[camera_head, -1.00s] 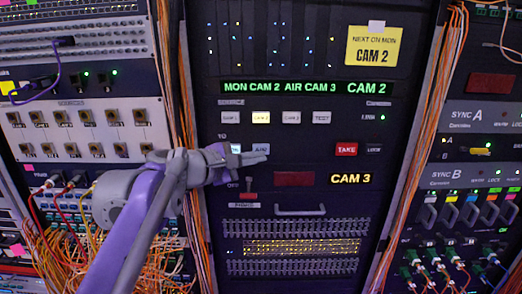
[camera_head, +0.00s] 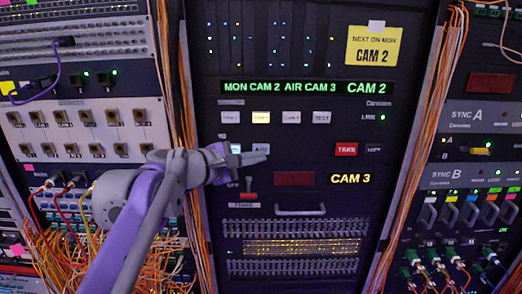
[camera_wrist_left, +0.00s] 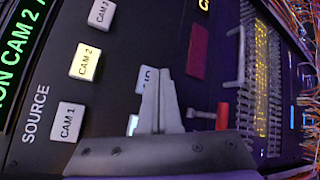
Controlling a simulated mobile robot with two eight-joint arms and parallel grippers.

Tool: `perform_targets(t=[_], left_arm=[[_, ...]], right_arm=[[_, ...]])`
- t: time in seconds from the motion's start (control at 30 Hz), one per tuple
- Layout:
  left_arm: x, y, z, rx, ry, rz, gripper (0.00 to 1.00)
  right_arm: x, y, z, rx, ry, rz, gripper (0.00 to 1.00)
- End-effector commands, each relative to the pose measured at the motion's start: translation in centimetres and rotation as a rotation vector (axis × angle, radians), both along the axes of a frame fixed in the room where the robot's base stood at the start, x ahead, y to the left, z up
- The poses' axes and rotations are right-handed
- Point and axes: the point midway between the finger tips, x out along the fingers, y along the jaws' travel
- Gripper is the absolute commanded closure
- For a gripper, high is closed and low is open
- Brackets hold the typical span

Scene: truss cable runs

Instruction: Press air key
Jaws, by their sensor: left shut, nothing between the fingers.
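The AIR key (camera_head: 261,149) is a pale key in the TO row of the centre panel. It also shows in the left wrist view (camera_wrist_left: 146,78), partly hidden behind my fingers. Left of it in the head view is a lit whitish key (camera_head: 235,148), which the wrist view shows beside my fingers (camera_wrist_left: 132,124). My left gripper (camera_head: 262,154) is shut and empty, its tips just in front of the lower part of the AIR key. In the wrist view the shut fingers (camera_wrist_left: 158,80) overlap the AIR key. I cannot tell whether they touch it. My right gripper is not in view.
The SOURCE row above has a lit yellow CAM 2 key (camera_head: 261,117). A red TAKE key (camera_head: 346,149) is to the right. A red lever (camera_head: 248,196) stands below my gripper. The display (camera_head: 305,87) reads MON CAM 2, AIR CAM 3. Orange cables (camera_head: 185,110) run down the left side.

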Motion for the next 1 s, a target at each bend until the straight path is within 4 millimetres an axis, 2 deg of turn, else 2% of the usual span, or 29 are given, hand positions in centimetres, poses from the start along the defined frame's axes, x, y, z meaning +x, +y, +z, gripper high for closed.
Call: perform_targets(t=[1.0], left_arm=[[0.86, 0.0, 0.0, 0.0, 0.0, 0.0, 1.0]], right_arm=[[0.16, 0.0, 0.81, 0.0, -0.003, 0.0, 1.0]])
